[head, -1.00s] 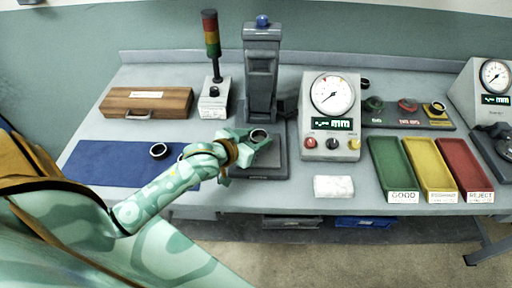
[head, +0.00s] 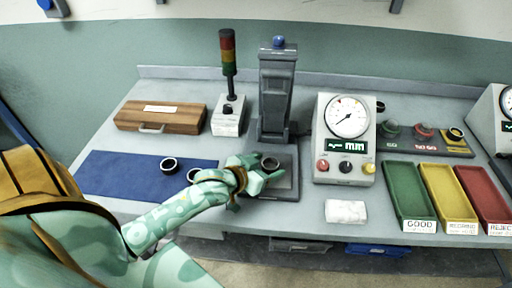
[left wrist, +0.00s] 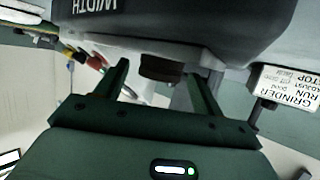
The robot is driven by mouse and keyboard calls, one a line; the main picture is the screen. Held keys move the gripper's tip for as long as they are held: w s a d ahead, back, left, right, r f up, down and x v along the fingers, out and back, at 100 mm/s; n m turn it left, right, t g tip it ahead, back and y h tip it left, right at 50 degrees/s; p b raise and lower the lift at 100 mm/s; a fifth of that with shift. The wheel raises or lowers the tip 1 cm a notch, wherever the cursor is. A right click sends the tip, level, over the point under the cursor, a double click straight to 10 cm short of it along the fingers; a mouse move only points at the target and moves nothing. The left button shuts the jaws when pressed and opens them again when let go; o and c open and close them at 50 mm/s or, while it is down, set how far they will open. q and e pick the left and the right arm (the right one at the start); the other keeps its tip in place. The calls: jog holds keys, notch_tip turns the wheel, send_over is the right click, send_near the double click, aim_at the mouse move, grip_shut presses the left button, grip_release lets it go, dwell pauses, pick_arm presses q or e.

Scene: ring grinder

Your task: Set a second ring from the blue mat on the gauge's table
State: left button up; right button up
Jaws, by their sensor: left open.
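The blue mat (head: 110,178) lies at the left of the bench. One dark ring (head: 169,165) lies on it, and another ring (head: 193,174) lies at its right, partly hidden behind my left arm. The gauge (head: 277,90) is a tall grey column with a dark table (head: 285,190) at its foot. My left gripper (head: 268,170) is over this table, open, its fingers on either side of a dark ring (head: 270,162). In the left wrist view, the open fingers (left wrist: 160,85) flank a dark round piece (left wrist: 160,68) under the gauge head. I cannot tell whether the ring touches the table.
A wooden case (head: 160,116) and a signal lamp (head: 229,85) stand behind. A dial box (head: 345,140) is right of the gauge, with a white block (head: 346,211) in front. Green (head: 407,195), yellow (head: 447,195) and red (head: 487,195) trays stand at the right.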

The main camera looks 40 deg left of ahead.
pick_arm(q)
jog(key=p+v, duration=0.2)
jog(key=v, duration=0.9)
jog(key=shift+s, duration=0.35)
jog(key=shift+p, duration=0.3)
